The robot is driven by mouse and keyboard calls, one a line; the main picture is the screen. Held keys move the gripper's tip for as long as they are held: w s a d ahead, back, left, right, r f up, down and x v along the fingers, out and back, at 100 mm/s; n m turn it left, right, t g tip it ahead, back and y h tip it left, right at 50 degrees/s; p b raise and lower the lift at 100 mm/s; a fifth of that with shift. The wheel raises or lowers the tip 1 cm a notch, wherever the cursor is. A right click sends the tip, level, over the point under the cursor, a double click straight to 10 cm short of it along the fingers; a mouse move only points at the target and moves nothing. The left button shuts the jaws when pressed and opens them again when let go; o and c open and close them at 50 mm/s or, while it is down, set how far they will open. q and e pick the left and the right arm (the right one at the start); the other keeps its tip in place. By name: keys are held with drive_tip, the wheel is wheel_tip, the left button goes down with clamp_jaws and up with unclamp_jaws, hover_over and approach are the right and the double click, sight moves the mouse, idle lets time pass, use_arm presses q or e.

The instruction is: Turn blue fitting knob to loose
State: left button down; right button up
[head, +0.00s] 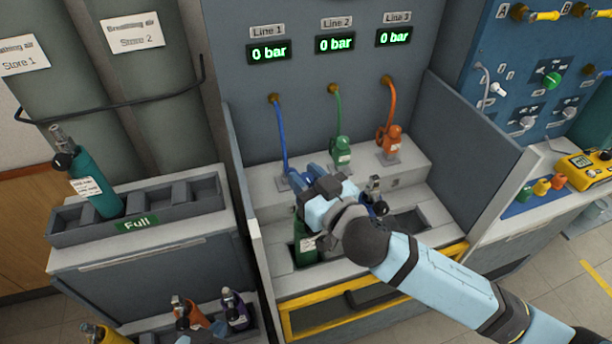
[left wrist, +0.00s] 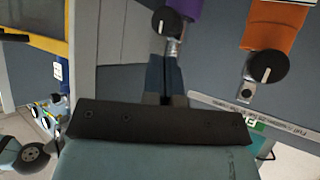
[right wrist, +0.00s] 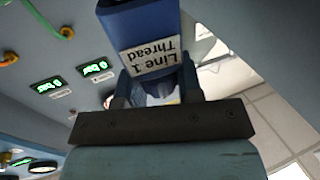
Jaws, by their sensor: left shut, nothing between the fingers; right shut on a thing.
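The blue fitting (right wrist: 152,22) fills the top of the right wrist view. Its label reads "Line 1 Thread". My right gripper (right wrist: 156,80) is shut on it, one finger on each side. In the head view the right gripper (head: 312,180) is at the foot of the blue hose (head: 280,135) and mostly hides the fitting. Its knob's setting cannot be read. My left gripper (left wrist: 166,88) is shut and empty in the left wrist view. A purple cylinder (left wrist: 185,8) and an orange cylinder (left wrist: 277,25) with black knobs are beyond its fingers.
A green cylinder (head: 304,250) stands in the bench's left slot, below my right wrist. The green fitting (head: 341,151) and orange fitting (head: 391,140) stand to the right. All line displays read 0 bar. Side panels (head: 480,135) bound the bench.

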drive_tip(key=o, duration=0.9)
drive_tip(key=shift+o, duration=0.2)
drive_tip(key=b+v, duration=0.1)
drive_tip(key=v, duration=1.2)
drive_tip(key=shift+s+d+b, duration=0.2)
drive_tip(key=shift+s+b, duration=0.15)
drive_tip(key=shift+b, duration=0.05)
